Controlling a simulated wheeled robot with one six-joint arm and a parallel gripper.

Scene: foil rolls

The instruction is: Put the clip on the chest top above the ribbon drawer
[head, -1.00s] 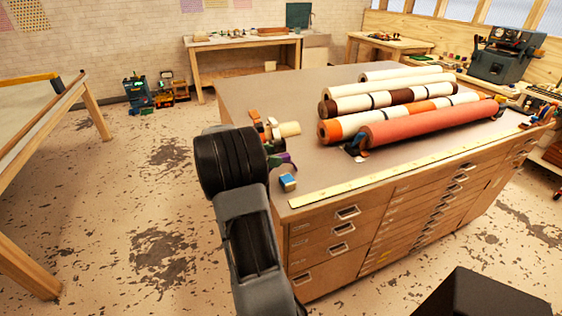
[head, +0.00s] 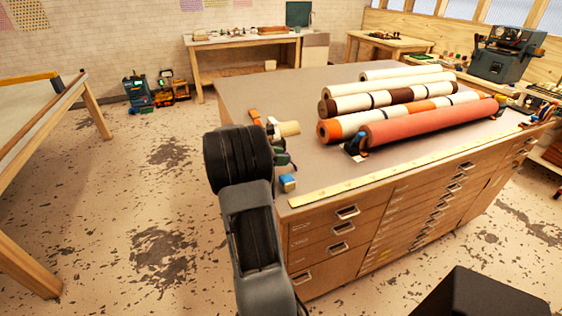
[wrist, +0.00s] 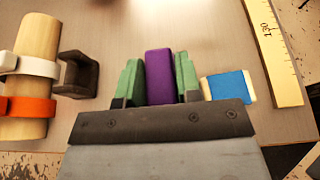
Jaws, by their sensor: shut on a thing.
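My gripper (wrist: 160,78) has green fingers closed on both sides of a purple block-like piece (wrist: 159,80), which I take for the clip. In the head view my gripper (head: 283,158) is at the near left corner of the chest, and the held piece is mostly hidden by my arm. The grey chest top (head: 290,85) lies beneath the fingers in the wrist view; whether the clip touches it I cannot tell. The chest front has several drawers (head: 325,235); their labels are too small to read, so I cannot tell which is the ribbon drawer.
A blue block with cream ends (wrist: 228,87) lies just right of the fingers. To the left are a dark bracket-shaped piece (wrist: 78,75) and a wooden cylinder (wrist: 38,45) with white and orange clips. A yellow ruler (head: 390,175) runs along the front edge. Large rolls (head: 430,122) lie farther back.

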